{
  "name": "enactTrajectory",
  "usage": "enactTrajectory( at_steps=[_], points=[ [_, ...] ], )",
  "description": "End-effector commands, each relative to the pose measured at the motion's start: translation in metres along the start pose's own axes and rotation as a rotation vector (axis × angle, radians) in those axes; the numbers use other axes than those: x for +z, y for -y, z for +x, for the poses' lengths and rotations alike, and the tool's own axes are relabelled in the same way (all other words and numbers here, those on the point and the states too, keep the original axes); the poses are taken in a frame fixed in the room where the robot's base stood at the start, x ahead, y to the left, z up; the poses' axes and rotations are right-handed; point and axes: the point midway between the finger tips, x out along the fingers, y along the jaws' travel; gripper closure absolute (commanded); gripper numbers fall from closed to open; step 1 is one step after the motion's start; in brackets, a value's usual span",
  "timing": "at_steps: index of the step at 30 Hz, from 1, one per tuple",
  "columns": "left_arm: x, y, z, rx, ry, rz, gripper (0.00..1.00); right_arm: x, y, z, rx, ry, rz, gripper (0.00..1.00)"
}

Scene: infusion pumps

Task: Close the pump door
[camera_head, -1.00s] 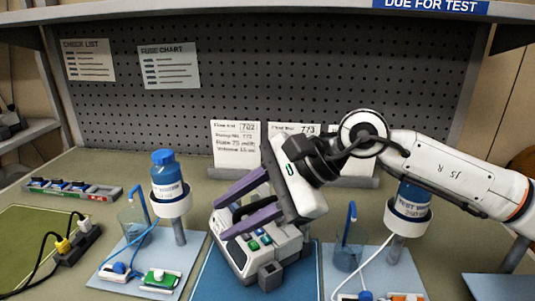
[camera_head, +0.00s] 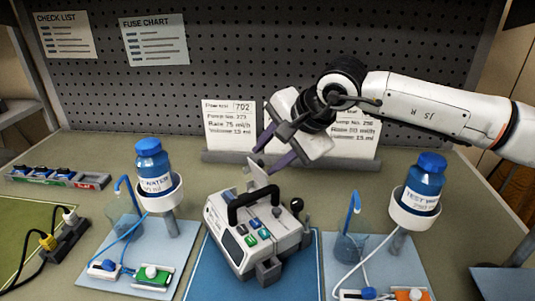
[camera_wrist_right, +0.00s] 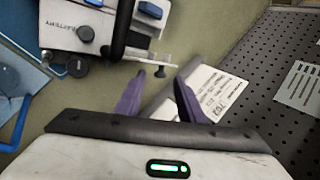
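The pump (camera_head: 250,240) is a white box with a black handle and coloured buttons. It sits at an angle on a blue mat (camera_head: 212,278) in the middle of the bench. A thin pale panel (camera_head: 261,176), apparently its door, stands up at the pump's back edge. My right gripper (camera_head: 267,158) is above and behind the pump, its purple fingers apart and pointing down near that panel. In the right wrist view the gripper (camera_wrist_right: 159,88) is open with nothing between the fingers; the pump (camera_wrist_right: 95,25) is at upper left. My left gripper is not in view.
Blue bottles in white ring stands flank the pump, left (camera_head: 155,165) and right (camera_head: 424,180). Beakers and small wired modules stand on pale mats beside it. White cards (camera_head: 229,125) stand behind, before the pegboard (camera_head: 250,60). A power strip (camera_head: 65,240) lies at left.

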Motion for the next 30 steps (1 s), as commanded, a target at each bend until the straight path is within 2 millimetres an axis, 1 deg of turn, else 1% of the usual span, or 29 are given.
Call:
enactTrajectory(
  at_steps=[4, 11, 12, 17, 18, 24, 30],
  points=[
    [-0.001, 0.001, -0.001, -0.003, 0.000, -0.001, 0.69, 0.000, -0.001, 0.009, 0.001, -0.001, 0.000, 0.65],
    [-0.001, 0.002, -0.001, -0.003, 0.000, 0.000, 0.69, 0.000, -0.001, 0.010, 0.000, 0.000, 0.000, 0.65],
    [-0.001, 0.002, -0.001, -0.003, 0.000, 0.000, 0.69, 0.000, -0.001, 0.010, 0.000, 0.000, 0.000, 0.66],
    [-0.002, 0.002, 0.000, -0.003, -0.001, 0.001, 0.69, 0.000, 0.000, 0.010, 0.000, 0.000, 0.000, 0.93],
    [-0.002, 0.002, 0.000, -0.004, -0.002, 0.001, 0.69, 0.000, -0.001, 0.010, 0.000, 0.000, 0.000, 1.00],
    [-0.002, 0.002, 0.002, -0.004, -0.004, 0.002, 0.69, 0.001, -0.001, 0.010, 0.001, -0.004, -0.004, 1.00],
    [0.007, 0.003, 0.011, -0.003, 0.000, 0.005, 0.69, 0.007, -0.001, 0.012, 0.009, -0.048, -0.043, 1.00]
  ],
)
